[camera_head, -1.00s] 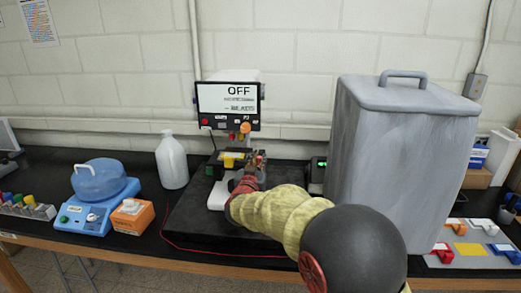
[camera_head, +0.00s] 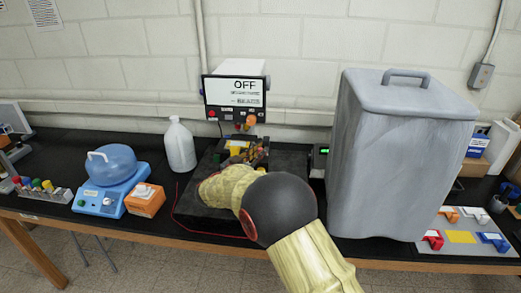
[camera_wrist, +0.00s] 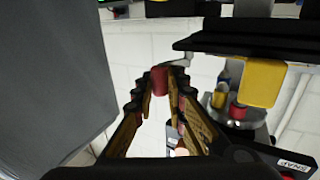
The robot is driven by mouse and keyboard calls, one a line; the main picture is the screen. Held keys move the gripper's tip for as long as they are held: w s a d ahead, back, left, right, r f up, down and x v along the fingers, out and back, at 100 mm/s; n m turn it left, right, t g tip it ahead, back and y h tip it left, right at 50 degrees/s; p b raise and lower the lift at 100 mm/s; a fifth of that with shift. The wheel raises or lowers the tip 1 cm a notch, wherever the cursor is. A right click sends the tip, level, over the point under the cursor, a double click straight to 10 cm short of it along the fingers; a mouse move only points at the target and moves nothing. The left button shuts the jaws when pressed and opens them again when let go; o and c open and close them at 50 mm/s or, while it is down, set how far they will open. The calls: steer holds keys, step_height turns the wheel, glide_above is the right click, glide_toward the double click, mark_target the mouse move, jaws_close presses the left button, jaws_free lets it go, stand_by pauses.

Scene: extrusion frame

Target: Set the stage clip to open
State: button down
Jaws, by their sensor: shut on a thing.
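The microscope-like instrument (camera_head: 235,93) stands on a black mat, its screen reading OFF. A yellow piece sits on its dark stage; it shows in the wrist view (camera_wrist: 265,82). A red knob (camera_wrist: 159,80) beside a curved grey metal piece lies between my fingertips in the wrist view and looks like the stage clip's tip. My gripper (camera_wrist: 160,88) is shut on this red knob. In the head view my gripper (camera_head: 250,154) is at the stage, and my own arm hides part of the stage and base. I cannot tell the clip's exact angle.
A large grey covered box (camera_head: 402,155) stands close on the right of my arm. A white bottle (camera_head: 180,147), a blue device with a round vessel (camera_head: 112,165) and an orange box (camera_head: 145,200) stand on the left. Colored parts (camera_head: 462,236) lie on a board at the far right.

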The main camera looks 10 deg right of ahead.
steer(key=shift+r, duration=0.1)
steer(key=c, duration=1.8)
jaws_free()
steer(key=v, duration=1.2)
